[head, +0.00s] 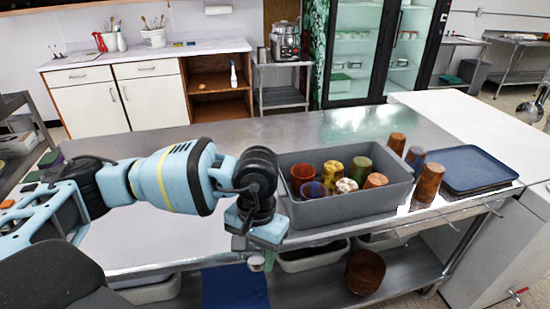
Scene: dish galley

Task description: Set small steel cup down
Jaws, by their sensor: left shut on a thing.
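My left gripper (257,250) points down in the middle of the head view, in front of the grey bin. It is shut on a small steel cup (257,263), of which only a small shiny part shows below the fingers. The cup appears near the front edge of the steel table (160,240); I cannot tell its exact height or whether it touches anything. My right gripper is not in view.
A grey bin (345,208) holds several coloured cups. A brown bowl stack (365,271) sits on the lower shelf. The tabletop left of the bin looks clear, partly behind my arm.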

